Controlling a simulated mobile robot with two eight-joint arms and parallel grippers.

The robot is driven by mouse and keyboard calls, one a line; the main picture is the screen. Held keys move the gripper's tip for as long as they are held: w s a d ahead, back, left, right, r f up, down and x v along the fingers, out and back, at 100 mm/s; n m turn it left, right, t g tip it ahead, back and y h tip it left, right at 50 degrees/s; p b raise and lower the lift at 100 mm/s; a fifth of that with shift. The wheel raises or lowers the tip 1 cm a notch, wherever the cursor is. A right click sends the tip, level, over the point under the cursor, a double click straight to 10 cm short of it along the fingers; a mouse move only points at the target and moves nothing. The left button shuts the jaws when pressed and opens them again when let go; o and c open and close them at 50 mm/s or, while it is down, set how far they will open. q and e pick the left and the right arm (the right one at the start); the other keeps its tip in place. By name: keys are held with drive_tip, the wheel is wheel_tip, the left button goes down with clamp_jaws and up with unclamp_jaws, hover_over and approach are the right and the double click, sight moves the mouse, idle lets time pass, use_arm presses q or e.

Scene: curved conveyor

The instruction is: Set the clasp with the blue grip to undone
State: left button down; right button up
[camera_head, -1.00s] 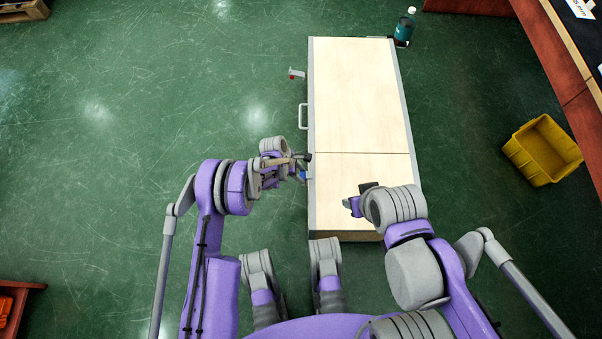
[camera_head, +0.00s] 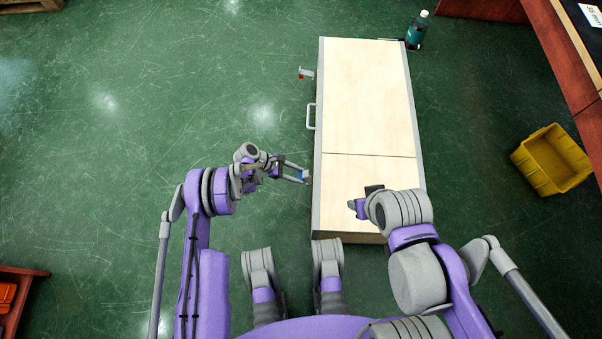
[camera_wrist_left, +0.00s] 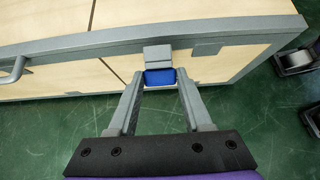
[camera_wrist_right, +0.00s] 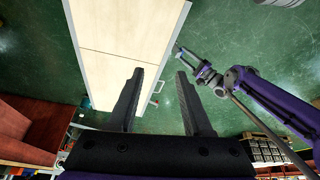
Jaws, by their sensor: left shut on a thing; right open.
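The clasp with the blue grip (camera_head: 305,174) is on the left side of a long pale wooden case, near its front end. In the left wrist view the blue grip (camera_wrist_left: 160,77) hangs below a grey metal piece (camera_wrist_left: 157,54) at the case's grey edge. My left gripper (camera_head: 303,177) has its two fingertips on either side of the blue grip and is shut on it. Whether the clasp is fastened or undone cannot be told. My right gripper (camera_wrist_right: 160,73) is open and empty, above the case's front right part.
The case top (camera_head: 365,95) has a seam across it. A grey handle (camera_head: 311,117) and a red-tipped clasp (camera_head: 304,74) are on its left side. A teal bottle (camera_head: 416,32) stands behind it. A yellow bin (camera_head: 551,160) is at the right. The floor at left is clear.

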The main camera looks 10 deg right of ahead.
use_arm(q)
drive_tip(key=shift+w+a+f+h, duration=0.1)
drive_tip(key=shift+a+f+h, duration=0.3)
drive_tip(key=shift+h, duration=0.4)
use_arm(e)
drive_tip(key=shift+c, duration=0.2)
